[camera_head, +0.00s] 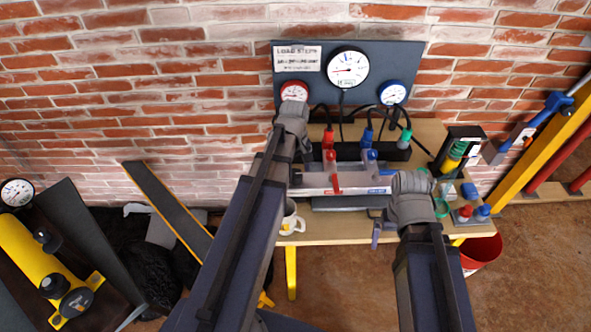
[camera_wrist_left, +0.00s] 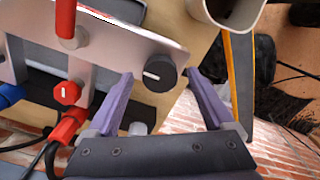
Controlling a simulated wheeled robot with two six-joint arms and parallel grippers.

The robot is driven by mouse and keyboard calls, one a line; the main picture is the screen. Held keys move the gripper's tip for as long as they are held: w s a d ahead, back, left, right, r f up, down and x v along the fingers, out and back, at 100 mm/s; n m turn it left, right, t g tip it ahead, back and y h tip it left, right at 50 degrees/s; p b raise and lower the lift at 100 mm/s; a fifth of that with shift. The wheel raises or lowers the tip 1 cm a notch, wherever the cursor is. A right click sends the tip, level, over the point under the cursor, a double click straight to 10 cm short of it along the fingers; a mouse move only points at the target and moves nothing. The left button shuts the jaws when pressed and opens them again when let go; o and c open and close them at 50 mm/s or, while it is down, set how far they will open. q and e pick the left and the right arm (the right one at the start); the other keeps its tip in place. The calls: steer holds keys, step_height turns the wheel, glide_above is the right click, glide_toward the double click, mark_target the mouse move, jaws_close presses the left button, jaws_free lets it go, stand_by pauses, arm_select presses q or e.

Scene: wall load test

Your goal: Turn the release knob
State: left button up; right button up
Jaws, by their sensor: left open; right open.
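A black round knob (camera_wrist_left: 160,73) with a white pointer line sits on the end of the silver manifold block (camera_wrist_left: 120,45) in the left wrist view. My left gripper (camera_wrist_left: 160,82) is open, with its purple fingers on either side of the knob, apparently apart from it. In the head view the manifold (camera_head: 345,181) lies on the bench, and my left wrist hides the black knob.
Gauges, including a large one (camera_head: 347,67), hang on a dark panel behind hoses. A white mug (camera_head: 291,218) stands at the bench's front left. Bottles and fittings crowd the bench's right end. A red bucket (camera_head: 480,252) is on the floor.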

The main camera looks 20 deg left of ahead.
mark_target(295, 174)
arm_select(q)
step_height(295, 174, up, 7)
steer(key=p, duration=0.6)
steer(key=shift+f, duration=0.15)
step_height(295, 174, down, 8)
steer(key=b, duration=0.7)
steer(key=shift+r, duration=0.2)
steer(key=shift+r, duration=0.1)
